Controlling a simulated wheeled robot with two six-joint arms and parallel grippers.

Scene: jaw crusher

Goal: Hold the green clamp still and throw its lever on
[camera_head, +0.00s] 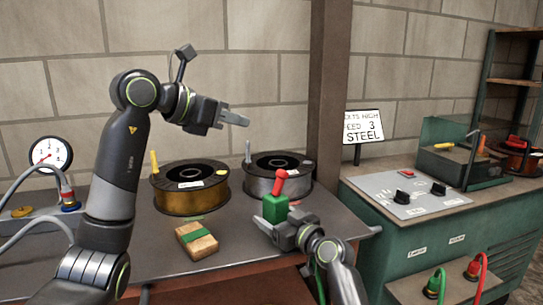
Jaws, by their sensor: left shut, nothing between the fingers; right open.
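The green clamp (275,208) stands on the dark bench in front of the grey spool. Its red lever (280,180) sticks up from the top, tilted slightly right. My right gripper (270,224) is open, low at the clamp's near side. Its fingers partly hide the clamp's base, and I cannot tell whether they touch it. My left gripper (240,118) is shut and empty, raised in the air above and to the left of the lever, clear of it.
Two wire spools, one golden (188,200) and one grey (262,188), stand behind the clamp. A wooden block with a green band (196,240) lies left of it. A gauge (50,153) with hoses is at far left. A green control cabinet (420,245) stands right.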

